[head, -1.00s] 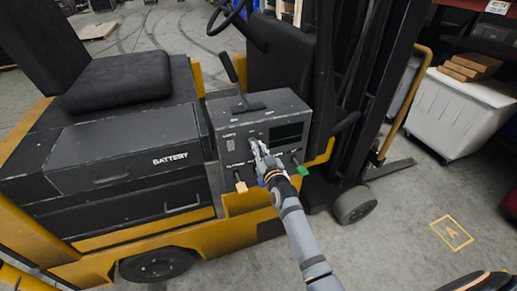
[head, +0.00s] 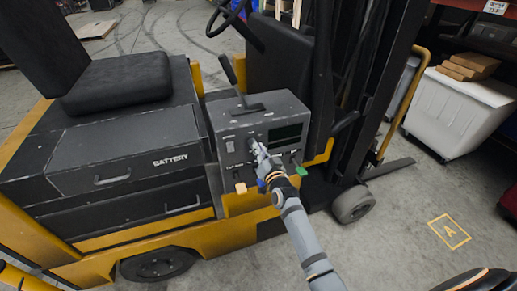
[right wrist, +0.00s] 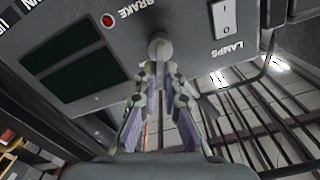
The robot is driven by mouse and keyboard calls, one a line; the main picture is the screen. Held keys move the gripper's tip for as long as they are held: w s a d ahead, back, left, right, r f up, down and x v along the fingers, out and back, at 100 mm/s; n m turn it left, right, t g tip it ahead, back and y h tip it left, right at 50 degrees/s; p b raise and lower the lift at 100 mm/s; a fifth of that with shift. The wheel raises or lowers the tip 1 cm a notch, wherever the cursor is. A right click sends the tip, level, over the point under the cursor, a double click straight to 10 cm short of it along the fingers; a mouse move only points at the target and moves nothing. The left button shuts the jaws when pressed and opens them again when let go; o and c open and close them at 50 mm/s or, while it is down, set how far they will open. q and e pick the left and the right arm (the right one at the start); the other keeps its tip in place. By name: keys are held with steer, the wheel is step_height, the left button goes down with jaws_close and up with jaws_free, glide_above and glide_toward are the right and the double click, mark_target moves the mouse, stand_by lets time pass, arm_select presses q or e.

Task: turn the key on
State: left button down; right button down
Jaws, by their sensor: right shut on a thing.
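The grey control panel (head: 228,125) stands on the yellow and black forklift, right of the battery box. The right wrist view shows its underside-up labels, BRAKE and LAMPS, with a round key switch (right wrist: 159,46) between them. My right gripper (head: 257,148) is at the panel's front face, and in the right wrist view its fingers (right wrist: 159,76) close together at the switch. It is shut on the key, which is mostly hidden between the fingertips; its turn angle cannot be told. My left gripper is not in view.
A red brake light (right wrist: 107,20) and a white lamps rocker switch (right wrist: 223,17) flank the key switch. A green lever knob (head: 302,171) and a cream one (head: 240,187) stick out below the panel. The mast stands to the right. Floor in front is clear.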

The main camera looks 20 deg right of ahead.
steer(key=shift+d+f+m, duration=0.1)
steer(key=shift+d+m, duration=0.05)
steer(key=shift+m, duration=1)
steer(key=shift+d+f+m, duration=0.1)
steer(key=shift+f+m, duration=0.05)
steer(key=shift+m, duration=1.05)
steer(key=shift+d+f+m, duration=0.1)
steer(key=shift+d+m, duration=0.05)
steer(key=shift+m, duration=1)
steer(key=c, duration=1.5)
jaws_free()
